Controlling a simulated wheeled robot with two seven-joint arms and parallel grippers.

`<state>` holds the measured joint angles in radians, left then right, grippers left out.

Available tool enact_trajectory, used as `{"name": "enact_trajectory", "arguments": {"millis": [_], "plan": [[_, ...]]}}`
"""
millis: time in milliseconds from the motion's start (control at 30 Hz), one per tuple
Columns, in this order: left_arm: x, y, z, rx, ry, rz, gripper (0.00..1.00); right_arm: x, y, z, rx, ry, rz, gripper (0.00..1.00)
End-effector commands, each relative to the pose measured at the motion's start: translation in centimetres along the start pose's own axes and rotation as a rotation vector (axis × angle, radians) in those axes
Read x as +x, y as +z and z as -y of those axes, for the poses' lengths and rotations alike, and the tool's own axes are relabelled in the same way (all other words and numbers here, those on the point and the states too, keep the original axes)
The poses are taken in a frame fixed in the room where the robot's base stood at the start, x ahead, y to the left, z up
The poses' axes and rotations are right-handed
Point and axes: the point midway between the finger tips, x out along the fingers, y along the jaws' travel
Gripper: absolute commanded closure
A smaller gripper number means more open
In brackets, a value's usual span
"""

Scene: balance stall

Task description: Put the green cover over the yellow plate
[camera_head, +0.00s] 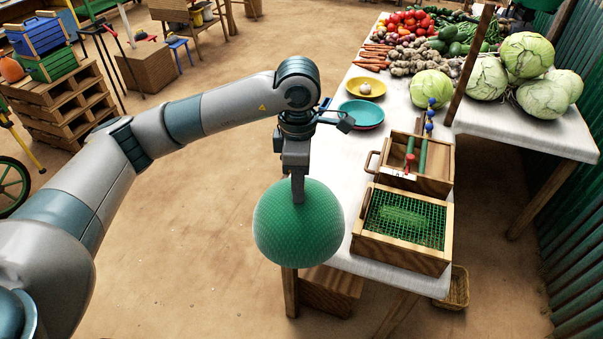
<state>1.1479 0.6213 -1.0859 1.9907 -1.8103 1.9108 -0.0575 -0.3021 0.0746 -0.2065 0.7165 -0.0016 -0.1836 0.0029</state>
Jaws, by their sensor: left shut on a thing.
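My left gripper (298,190) is shut on the top of the green cover (299,230), a mesh dome. It holds the cover in front of the near left part of the white table (345,171), which the cover partly hides. The yellow plate (378,92) lies farther back on the table, with a small pale round thing on it. The plate is uncovered, and the cover is well apart from it. My right gripper is not in view.
A teal dish (361,116) lies just nearer than the yellow plate. A wooden box (431,187) with rods and a mesh-topped wooden box (399,250) stand nearer on the right. A cabbage (431,89) sits right of the plate. Carrots (374,57) and other vegetables lie behind.

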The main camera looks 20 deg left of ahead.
Motion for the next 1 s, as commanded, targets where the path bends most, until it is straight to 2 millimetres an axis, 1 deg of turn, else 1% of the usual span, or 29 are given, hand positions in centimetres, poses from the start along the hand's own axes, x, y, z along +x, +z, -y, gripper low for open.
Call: {"name": "enact_trajectory", "arguments": {"millis": [167,267,367,800,1000], "plan": [[1.6,-0.6,1.0,0.164,0.001,-0.002,1.00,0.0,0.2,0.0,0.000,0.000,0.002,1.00],[2.7,-1.1,1.8,0.286,0.000,-0.003,1.00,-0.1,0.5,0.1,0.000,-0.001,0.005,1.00],[4.2,-1.6,2.7,0.443,0.000,-0.004,1.00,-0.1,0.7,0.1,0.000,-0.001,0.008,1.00],[11.8,-4.5,8.1,1.294,-0.006,0.001,1.00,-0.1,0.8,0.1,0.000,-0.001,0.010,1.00],[14.6,-5.6,10.2,1.621,-0.006,0.007,1.00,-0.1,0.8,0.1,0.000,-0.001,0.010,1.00]]}}
